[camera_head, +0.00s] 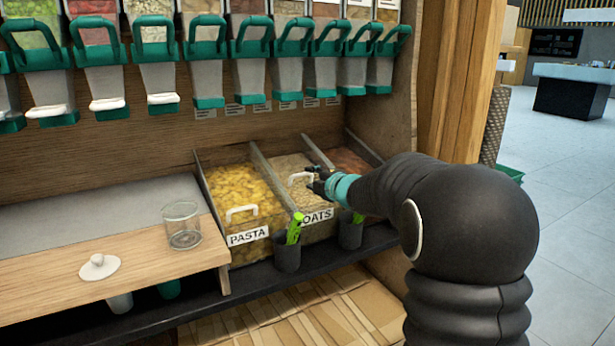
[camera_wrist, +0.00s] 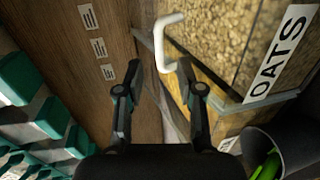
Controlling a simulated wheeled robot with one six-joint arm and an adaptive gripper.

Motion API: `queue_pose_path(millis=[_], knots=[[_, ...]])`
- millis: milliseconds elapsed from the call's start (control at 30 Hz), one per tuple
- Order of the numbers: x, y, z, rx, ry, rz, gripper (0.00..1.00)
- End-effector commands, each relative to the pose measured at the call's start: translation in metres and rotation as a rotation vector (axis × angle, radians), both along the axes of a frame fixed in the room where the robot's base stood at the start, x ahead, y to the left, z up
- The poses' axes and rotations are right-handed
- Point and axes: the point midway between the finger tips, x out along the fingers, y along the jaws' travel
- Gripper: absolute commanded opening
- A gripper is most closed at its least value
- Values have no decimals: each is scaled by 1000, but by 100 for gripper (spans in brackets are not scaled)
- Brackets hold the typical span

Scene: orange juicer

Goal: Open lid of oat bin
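The oat bin stands between two other bins, with a white "OATS" label (camera_head: 317,216) on its front; the label also shows in the wrist view (camera_wrist: 280,52). My gripper (camera_head: 311,178) is at the handle in the head view. Whether a finger touches the handle cannot be told.
The pasta bin (camera_head: 242,183) adjoins on the left, and a bin with reddish contents (camera_head: 349,163) is on the right. Dark cups (camera_head: 287,253) with green tools hang in front. Dispensers (camera_head: 205,72) line the wall above. A glass jar (camera_head: 182,226) stands on the wooden counter.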

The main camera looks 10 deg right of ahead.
Motion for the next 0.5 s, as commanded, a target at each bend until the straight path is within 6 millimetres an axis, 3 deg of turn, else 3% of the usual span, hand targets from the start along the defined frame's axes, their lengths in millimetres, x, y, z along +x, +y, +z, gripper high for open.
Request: queue_pose_path(millis=[200, 500], knots=[[33, 11, -7, 0, 1, 2, 37], [49, 16, -10, 0, 0, 0, 37]])
